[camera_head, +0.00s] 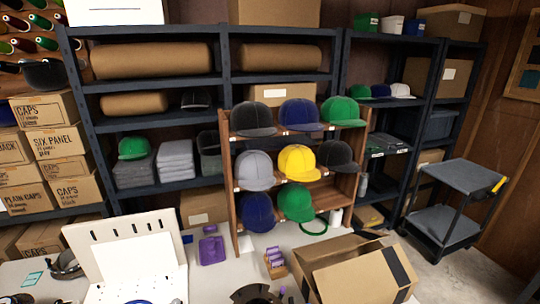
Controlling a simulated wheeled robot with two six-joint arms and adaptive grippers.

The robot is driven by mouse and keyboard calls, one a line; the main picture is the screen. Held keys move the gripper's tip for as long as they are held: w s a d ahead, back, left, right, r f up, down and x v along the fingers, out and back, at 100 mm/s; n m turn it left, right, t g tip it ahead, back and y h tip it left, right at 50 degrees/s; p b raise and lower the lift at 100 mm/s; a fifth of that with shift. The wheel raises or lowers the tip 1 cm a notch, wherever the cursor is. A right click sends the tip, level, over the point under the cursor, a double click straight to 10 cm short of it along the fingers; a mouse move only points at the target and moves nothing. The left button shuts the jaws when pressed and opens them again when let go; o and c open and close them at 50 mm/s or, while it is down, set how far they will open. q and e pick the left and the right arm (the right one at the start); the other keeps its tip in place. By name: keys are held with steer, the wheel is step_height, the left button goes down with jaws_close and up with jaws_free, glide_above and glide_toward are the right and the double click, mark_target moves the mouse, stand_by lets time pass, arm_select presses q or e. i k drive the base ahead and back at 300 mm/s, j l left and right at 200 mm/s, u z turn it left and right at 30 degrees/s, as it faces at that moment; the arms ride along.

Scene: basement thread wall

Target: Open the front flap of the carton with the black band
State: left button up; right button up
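A brown cardboard carton (352,281) stands at the bottom right of the table, cut off by the picture's lower edge. A black band (399,266) runs across its right part. Its upper panels meet at differing angles, and I cannot tell clearly which one is the front flap or how far it stands open. Neither of my grippers shows in the head view.
A small wooden holder (275,263) with purple cards stands left of the carton. A wooden cap rack (235,190) stands behind, holding several caps. A white slotted panel (125,250) stands at the left. A grey trolley (463,178) stands at the right.

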mark_target(367, 278)
steer(key=l+u, duration=0.3)
steer(key=l, duration=0.55)
steer(key=l+u, duration=0.3)
steer(key=l, duration=0.6)
steer(key=k+l+u, duration=0.1)
steer(key=l+u, duration=0.2)
steer(key=l, duration=0.6)
steer(key=i+l+u, duration=0.1)
steer(key=l+u, duration=0.25)
steer(key=l, duration=0.3)
steer(key=l+u, duration=0.3)
steer(key=l, duration=0.3)
steer(key=l+u, duration=0.35)
steer(key=l, duration=0.3)
steer(key=i+l+u, duration=0.1)
steer(key=l, duration=0.2)
steer(key=i+l, duration=0.1)
steer(key=l, duration=0.15)
steer(key=u, duration=0.05)
